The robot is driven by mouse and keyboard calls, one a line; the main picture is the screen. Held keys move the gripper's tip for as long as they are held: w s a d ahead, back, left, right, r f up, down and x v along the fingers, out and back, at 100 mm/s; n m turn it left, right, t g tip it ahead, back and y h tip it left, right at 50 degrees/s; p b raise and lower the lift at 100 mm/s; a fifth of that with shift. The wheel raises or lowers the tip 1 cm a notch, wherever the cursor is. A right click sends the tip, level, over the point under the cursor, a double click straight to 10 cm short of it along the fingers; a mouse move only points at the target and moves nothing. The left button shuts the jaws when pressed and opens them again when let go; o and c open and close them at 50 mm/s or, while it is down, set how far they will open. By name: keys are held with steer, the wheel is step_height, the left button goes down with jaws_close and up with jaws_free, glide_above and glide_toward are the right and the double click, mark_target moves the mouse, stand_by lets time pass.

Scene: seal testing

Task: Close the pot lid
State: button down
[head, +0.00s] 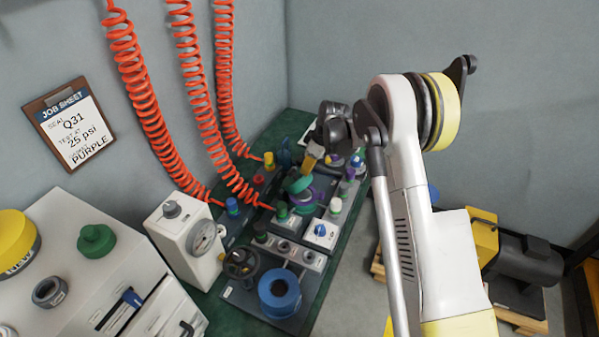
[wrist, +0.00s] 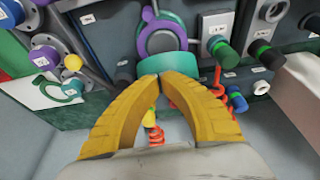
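A teal lid-like part (head: 300,184) sits by a purple ring-shaped pot (head: 313,198) in the middle of the bench. In the wrist view the purple pot (wrist: 160,38) is at the top centre, and the teal part (wrist: 158,60) lies between it and my fingertips. The teal part appears tilted up from the pot. My gripper (head: 308,168) reaches in from the back right, just above the teal part. In the wrist view its yellow fingers (wrist: 160,77) meet at the tips. The tips overlap the teal part's edge; I cannot tell whether they touch it.
A blue ring-shaped vessel (head: 280,292) and a dark handwheel (head: 240,263) are at the bench front. A white gauge box (head: 185,240) stands left. Orange coiled hoses (head: 200,90) hang down to the bench. Knobs and coloured caps crowd around the pot, including a green one (wrist: 220,46).

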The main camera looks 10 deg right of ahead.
steer(key=f, duration=0.1)
steer(key=s+d+f, duration=0.1)
steer(key=d+f+b, duration=0.1)
steer(key=shift+s+d+f, duration=0.1)
steer(key=shift+s+d, duration=0.1)
steer(key=shift+s, duration=0.05)
steer(key=shift+s+d+f+b, duration=0.2)
steer(key=shift+d+f+b, duration=0.15)
steer(key=shift+f, duration=0.3)
steer(key=shift+s+d+f+b, duration=0.2)
steer(key=shift+d+f+b, duration=0.1)
steer(key=shift+f, duration=0.35)
